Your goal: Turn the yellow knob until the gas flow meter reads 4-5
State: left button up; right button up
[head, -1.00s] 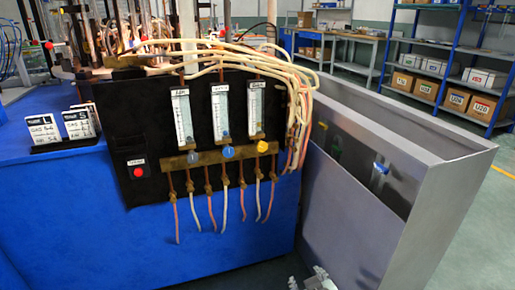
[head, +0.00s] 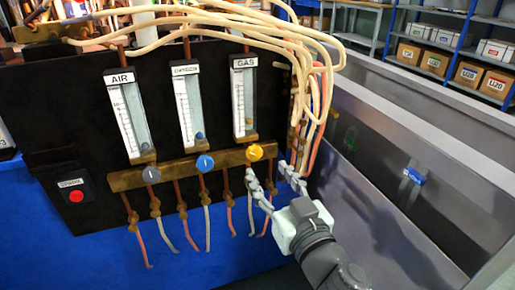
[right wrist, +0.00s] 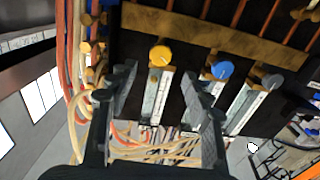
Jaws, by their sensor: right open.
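The yellow knob (head: 255,152) sits on the brass manifold under the gas flow meter (head: 244,97). The meter is a clear upright tube labelled GAS; its float seems low in the tube, but the scale is too small to read. My right gripper (head: 268,171) is open, below and slightly right of the yellow knob, with its fingers pointing up at the panel. In the right wrist view the yellow knob (right wrist: 160,55) shows between and beyond the two open fingertips (right wrist: 158,75), apparently not touched. My left gripper is not in view.
A grey knob (head: 151,174) under the AIR meter and a blue knob (head: 205,162) under the oxygen meter stand left of the yellow one. Pale hoses (head: 318,75) hang close on the right. A red button (head: 76,197) is at lower left. A grey bin wall (head: 440,120) stands at right.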

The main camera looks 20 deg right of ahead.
aim_at(256, 153)
jog(key=w, duration=0.3)
jog(key=shift+w+a+r+p, duration=0.1)
jog(key=shift+r+p, duration=0.1)
jog(key=shift+p, duration=0.2)
jog(key=w, duration=0.3)
jog(key=shift+w+f, duration=0.1)
jog(key=shift+w, duration=0.1)
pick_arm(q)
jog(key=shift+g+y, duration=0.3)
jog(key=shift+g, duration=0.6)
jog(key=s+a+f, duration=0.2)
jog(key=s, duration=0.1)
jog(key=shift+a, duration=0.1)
pick_arm(e)
jog(key=shift+w, duration=0.35)
jog(key=shift+c, duration=0.5)
jog(key=c, duration=1)
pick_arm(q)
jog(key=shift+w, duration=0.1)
pick_arm(e)
jog(key=shift+c, duration=0.2)
pick_arm(q)
jog(key=shift+p, duration=0.35)
